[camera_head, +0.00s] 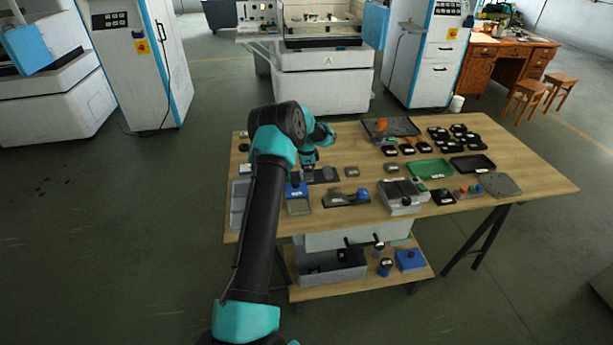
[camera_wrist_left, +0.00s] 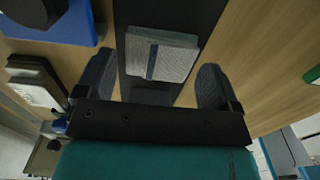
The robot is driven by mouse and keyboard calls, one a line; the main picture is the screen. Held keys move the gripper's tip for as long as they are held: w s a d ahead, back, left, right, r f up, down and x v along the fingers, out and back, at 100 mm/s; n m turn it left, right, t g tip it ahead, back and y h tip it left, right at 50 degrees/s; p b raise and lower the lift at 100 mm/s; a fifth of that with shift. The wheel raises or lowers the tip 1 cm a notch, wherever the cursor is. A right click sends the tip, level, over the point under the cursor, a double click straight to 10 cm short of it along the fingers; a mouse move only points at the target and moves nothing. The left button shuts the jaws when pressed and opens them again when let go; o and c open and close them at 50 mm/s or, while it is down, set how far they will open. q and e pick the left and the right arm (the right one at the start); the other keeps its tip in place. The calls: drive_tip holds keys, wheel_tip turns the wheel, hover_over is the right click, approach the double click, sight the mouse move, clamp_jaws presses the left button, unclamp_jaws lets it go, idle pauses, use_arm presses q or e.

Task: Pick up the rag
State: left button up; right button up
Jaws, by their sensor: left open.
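The rag (camera_wrist_left: 163,54) looks like a folded, light grey striped cloth with a dark band across it. It lies on a narrow black mat (camera_wrist_left: 199,14) in the left wrist view. My left gripper (camera_wrist_left: 156,65) is open over it, with one finger on each side of the rag and nothing held. In the head view my left gripper (camera_head: 309,176) is low over the back left of the table, beside the dark mat (camera_head: 328,174). I cannot make out the rag there; the gripper seems to hide it. My right gripper is not in view.
The wooden table (camera_head: 540,187) carries black pieces, a green tray (camera_head: 430,168) and a grey vise-like block (camera_head: 402,197). A blue item (camera_wrist_left: 50,25) is left of the gripper in the wrist view. Bare wood shows right of the mat.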

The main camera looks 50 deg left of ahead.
use_arm(q)
drive_tip(key=shift+f, duration=0.8)
drive_tip(key=c, duration=0.7)
drive_tip(key=shift+r, duration=0.15)
wheel_tip(320, 180, up, 10)
drive_tip(key=shift+f, duration=0.15)
